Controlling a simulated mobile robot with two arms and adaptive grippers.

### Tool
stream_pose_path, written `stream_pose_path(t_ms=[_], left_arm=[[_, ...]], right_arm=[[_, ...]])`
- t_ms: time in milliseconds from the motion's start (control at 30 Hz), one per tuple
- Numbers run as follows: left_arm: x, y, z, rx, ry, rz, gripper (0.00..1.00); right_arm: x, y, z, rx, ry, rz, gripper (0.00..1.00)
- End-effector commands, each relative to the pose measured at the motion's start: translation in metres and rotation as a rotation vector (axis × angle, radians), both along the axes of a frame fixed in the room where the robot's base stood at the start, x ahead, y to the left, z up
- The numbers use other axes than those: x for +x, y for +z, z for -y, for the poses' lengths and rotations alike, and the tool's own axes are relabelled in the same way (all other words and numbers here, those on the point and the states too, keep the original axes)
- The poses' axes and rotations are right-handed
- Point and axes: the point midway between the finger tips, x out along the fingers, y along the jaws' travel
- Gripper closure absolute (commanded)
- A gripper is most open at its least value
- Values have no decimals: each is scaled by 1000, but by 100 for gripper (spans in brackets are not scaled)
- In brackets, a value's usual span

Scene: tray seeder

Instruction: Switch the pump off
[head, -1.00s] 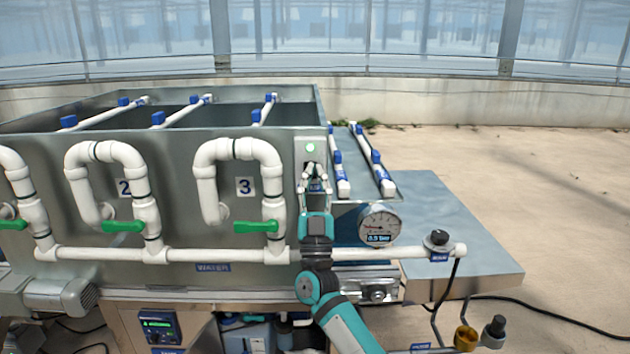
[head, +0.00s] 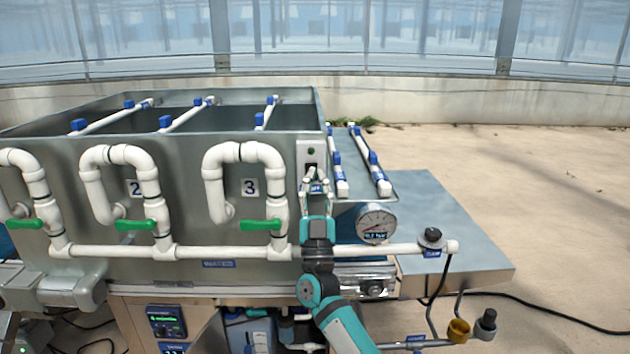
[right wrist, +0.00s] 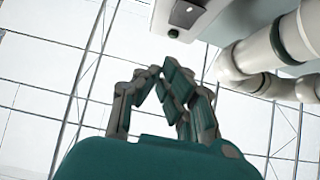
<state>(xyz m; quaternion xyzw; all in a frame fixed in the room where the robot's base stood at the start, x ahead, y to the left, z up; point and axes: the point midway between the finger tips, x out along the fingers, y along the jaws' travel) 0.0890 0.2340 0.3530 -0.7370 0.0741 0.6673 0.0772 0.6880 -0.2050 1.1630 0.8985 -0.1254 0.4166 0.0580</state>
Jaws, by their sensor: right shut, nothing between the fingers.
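The pump switch box (head: 304,153) is a small pale plate on the right end of the steel tank's front. It has a round lamp (head: 311,151), now dark, above a dark rocker switch (head: 311,166). A blue OFF label (head: 316,188) shows between my gripper's fingers. My right gripper (head: 316,174) is shut and empty, its fingertips at or just in front of the switch's lower part; contact is unclear. In the right wrist view the closed fingertips (right wrist: 167,72) point up, below the box (right wrist: 185,12). My left gripper is not in view.
White pipes with green valve handles (head: 260,225) run along the tank front, left of my gripper. A pressure gauge (head: 376,222) and a pipe with a black knob (head: 432,236) are to the right. A grey tabletop (head: 450,240) at the right is mostly clear.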

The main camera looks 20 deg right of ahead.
Motion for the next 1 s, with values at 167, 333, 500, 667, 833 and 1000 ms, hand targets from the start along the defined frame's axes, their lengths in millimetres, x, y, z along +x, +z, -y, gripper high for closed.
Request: stream_pose_path(t_ms=[167, 333, 500, 667, 833, 1000], left_arm=[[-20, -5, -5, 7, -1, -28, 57], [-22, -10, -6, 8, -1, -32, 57], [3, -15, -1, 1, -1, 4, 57], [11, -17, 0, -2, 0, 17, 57], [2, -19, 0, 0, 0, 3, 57], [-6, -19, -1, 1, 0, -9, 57]], right_arm=[[-14, -14, -3, 1, 0, -3, 100], [-33, -30, -9, 1, 0, -4, 100], [-56, -48, -15, 1, 0, -3, 100], [-70, -59, -19, 0, -1, -2, 100], [-76, -61, -21, 0, 0, -1, 100], [-76, -61, -21, 0, -1, -1, 100]])
